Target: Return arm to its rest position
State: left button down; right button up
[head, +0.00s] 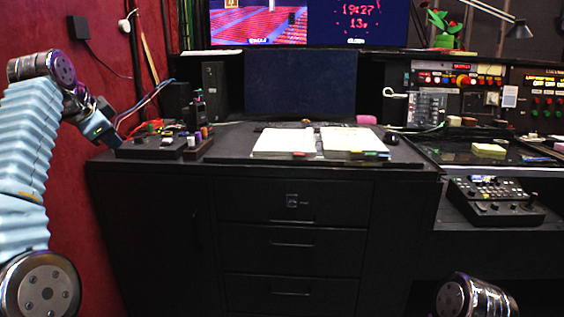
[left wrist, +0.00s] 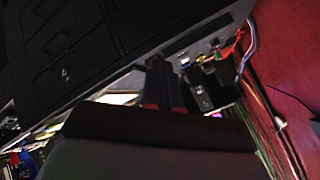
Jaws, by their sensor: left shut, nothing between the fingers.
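My left arm comes in from the left in the head view, with a light blue ribbed sleeve. My left gripper (head: 110,137) is at the left end of the black desk, in front of the red wall and beside a small box of buttons and wires (head: 152,143). In the left wrist view its fingers (left wrist: 163,88) are together, with red-marked pads and nothing between them. The wrist view is tilted, with the desk front at upper left. A part of my right arm shows at the bottom right of the head view; its gripper is out of the picture.
The black desk (head: 293,207) with drawers fills the middle. An open book (head: 320,141) lies on top before a dark monitor (head: 300,82). A control console (head: 495,203) stands at the right. The red wall (head: 85,190) is close on the left.

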pick_arm(q)
jog(key=w+d+f+g, duration=0.1)
jog(key=w+d+f, duration=0.1)
jog(key=w+f, duration=0.35)
jog(key=w+d+f+n+h, duration=0.1)
jog(key=w+d+f, duration=0.15)
jog(key=f, duration=0.55)
jog(key=w+d+f+g, duration=0.1)
jog(key=w+d+f, duration=0.15)
jog(key=f, duration=0.35)
jog(key=s+d+f+n+g+h, duration=0.15)
jog(key=d+f, duration=0.35)
jog(key=f, duration=0.8)
jog(key=s+d+f+n+g+h, duration=0.15)
jog(key=d+f, duration=0.25)
jog(key=f, duration=0.9)
jog(key=s+d+f+n+g, duration=0.1)
jog(key=s+d+f, duration=0.2)
jog(key=s+f, duration=0.45)
jog(key=s+d+f+n, duration=0.1)
jog(key=s+d+f, duration=0.2)
jog(key=s+f, duration=0.45)
jog(key=s+d+f+n+g, duration=0.1)
jog(key=s+f, duration=0.3)
jog(key=s, duration=0.7)
jog(key=s+d+f+n+g, duration=0.1)
jog(key=s+d+f+n, duration=0.2)
jog(key=s, duration=0.9)
jog(key=shift+d+f+g, duration=0.3)
jog(key=shift+f, duration=0.3)
